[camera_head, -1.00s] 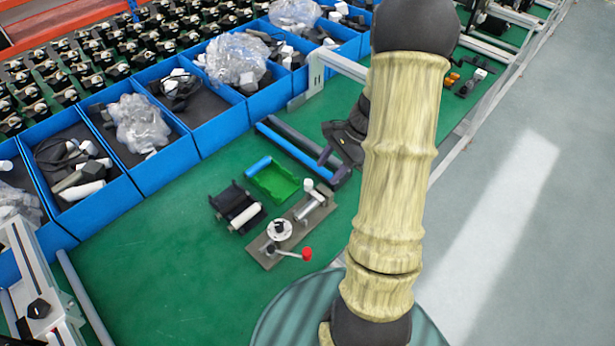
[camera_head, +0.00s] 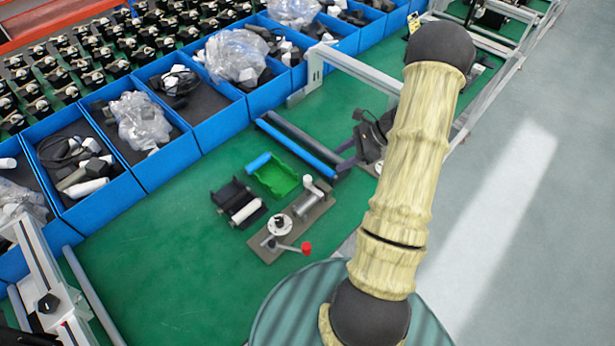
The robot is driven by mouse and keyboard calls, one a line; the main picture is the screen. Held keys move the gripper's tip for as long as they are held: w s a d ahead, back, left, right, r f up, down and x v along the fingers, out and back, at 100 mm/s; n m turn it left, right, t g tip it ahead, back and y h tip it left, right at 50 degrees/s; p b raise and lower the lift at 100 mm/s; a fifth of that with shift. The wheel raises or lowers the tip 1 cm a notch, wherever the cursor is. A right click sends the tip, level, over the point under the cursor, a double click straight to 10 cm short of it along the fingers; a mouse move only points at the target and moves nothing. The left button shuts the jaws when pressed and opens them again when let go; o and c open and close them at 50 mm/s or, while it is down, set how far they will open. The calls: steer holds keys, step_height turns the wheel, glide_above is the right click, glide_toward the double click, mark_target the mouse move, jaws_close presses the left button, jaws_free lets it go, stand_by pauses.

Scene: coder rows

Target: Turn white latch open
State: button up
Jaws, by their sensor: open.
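A grey-brown base plate (camera_head: 291,219) lies on the green table and carries small mechanisms. On it are a metal cylinder (camera_head: 305,203) with a white knob (camera_head: 308,181) at its far end, a white disc (camera_head: 280,224) with a dark centre, and a lever with a red ball (camera_head: 306,248). I cannot tell for sure which white part is the latch. My gripper (camera_head: 344,156) is dark, partly hidden behind my forearm, and points left with its fingers apart. It is empty, beyond and to the right of the plate, touching none of its parts.
A black holder with a white roller (camera_head: 246,211) and a green tray (camera_head: 273,181) with a blue roller lie left of the plate. Grey and blue bars (camera_head: 296,145) lie behind. Blue bins (camera_head: 158,170) line the back.

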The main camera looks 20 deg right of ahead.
mark_target(308, 178)
steer(key=p+x, duration=0.4)
steer(key=x, duration=1)
steer(key=shift+a+f, duration=0.2)
steer(key=shift+a, duration=0.1)
steer(key=c, duration=1)
